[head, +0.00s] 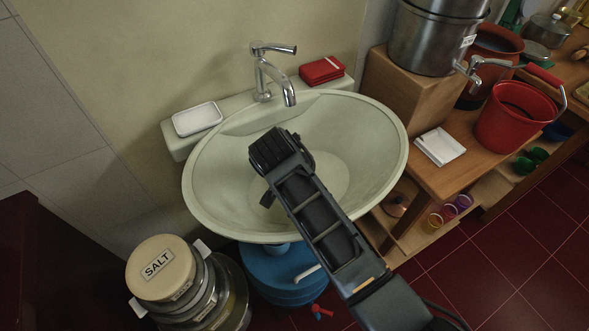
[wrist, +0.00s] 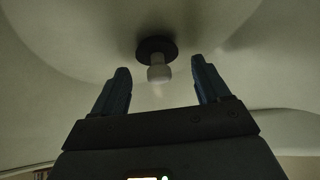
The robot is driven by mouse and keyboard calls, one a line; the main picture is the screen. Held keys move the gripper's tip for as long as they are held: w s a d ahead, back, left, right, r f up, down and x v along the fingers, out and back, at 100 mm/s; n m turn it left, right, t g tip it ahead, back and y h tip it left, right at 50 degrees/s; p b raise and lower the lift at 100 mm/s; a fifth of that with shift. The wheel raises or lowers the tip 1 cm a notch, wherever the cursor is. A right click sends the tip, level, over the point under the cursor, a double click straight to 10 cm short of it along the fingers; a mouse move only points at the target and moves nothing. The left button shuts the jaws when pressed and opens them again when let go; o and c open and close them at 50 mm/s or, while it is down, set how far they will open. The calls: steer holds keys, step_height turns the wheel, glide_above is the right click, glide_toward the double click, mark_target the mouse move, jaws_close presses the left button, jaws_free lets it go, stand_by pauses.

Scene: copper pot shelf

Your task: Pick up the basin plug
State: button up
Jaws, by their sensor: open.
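The basin plug (wrist: 157,62) shows in the wrist view as a dark round disc with a pale knob, at the bottom of the basin. My gripper (wrist: 160,78) is open, with one dark finger on each side of the knob in the picture. The fingers look apart from the plug; how far above it they are is hard to tell. In the head view my gripper (head: 262,200) reaches into the pale oval basin (head: 375,135). The plug is hidden behind my arm there.
A chrome tap (head: 272,75) stands at the basin's back. A white soap dish (head: 197,118) and a red box (head: 321,70) sit on the ledge. Containers, one marked SALT (head: 160,268), stand lower left. A wooden shelf with a red bucket (head: 515,115) is at right.

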steer(key=shift+w+f, duration=0.2)
steer(key=shift+f, duration=0.1)
steer(key=c, duration=1.1)
steer(key=shift+r, duration=0.1)
